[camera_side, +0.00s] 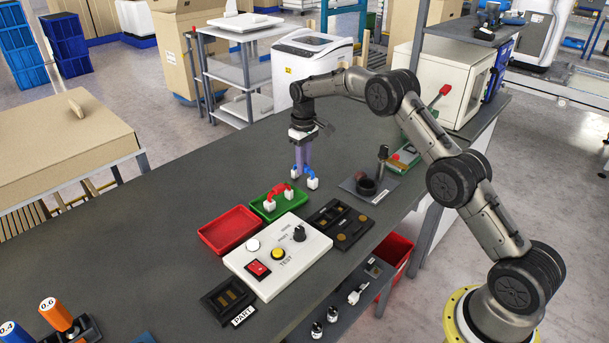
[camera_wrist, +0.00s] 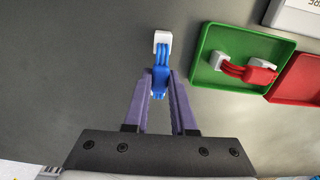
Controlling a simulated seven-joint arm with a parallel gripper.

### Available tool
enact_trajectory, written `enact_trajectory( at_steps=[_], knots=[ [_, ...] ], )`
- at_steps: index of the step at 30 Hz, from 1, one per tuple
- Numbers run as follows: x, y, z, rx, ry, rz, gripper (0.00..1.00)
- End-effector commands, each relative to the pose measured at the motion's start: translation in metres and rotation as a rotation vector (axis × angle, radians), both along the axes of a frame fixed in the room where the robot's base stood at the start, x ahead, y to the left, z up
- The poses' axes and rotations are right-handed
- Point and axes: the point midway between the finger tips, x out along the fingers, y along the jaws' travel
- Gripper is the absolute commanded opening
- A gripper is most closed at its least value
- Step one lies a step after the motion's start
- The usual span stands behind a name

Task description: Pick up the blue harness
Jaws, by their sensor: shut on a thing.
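The blue harness (camera_side: 307,172) has blue wires and white connectors at its ends. My gripper (camera_side: 303,167) points down with its purple fingers shut on the harness, behind the green tray in the side view. In the wrist view the harness (camera_wrist: 161,72) sits between the fingertips of my gripper (camera_wrist: 160,80), with one white connector past the tips and the other end partly hidden by the fingers. I cannot tell whether the harness touches the table.
A green tray (camera_side: 258,207) holds a red harness (camera_side: 278,193). An empty-looking red tray (camera_side: 230,230) lies beside it. A white test box (camera_side: 300,258) with a knob and buttons stands in front. The table left of the trays is clear.

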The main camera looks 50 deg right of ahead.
Motion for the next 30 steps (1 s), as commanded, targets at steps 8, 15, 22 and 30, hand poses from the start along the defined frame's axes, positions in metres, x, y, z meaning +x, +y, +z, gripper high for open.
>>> enact_trajectory(
  at_steps=[8, 15, 22, 30],
  knots=[
    [0.0, 0.0, 0.022, -0.001, -0.003, 0.0, 0.0],
    [0.001, 0.0, 0.039, -0.001, -0.003, 0.0, 0.0],
    [0.001, 0.0, 0.055, -0.001, -0.003, 0.0, 0.0],
    [0.0, 0.0, 0.063, -0.001, -0.002, 0.0, 0.0]
  ],
)
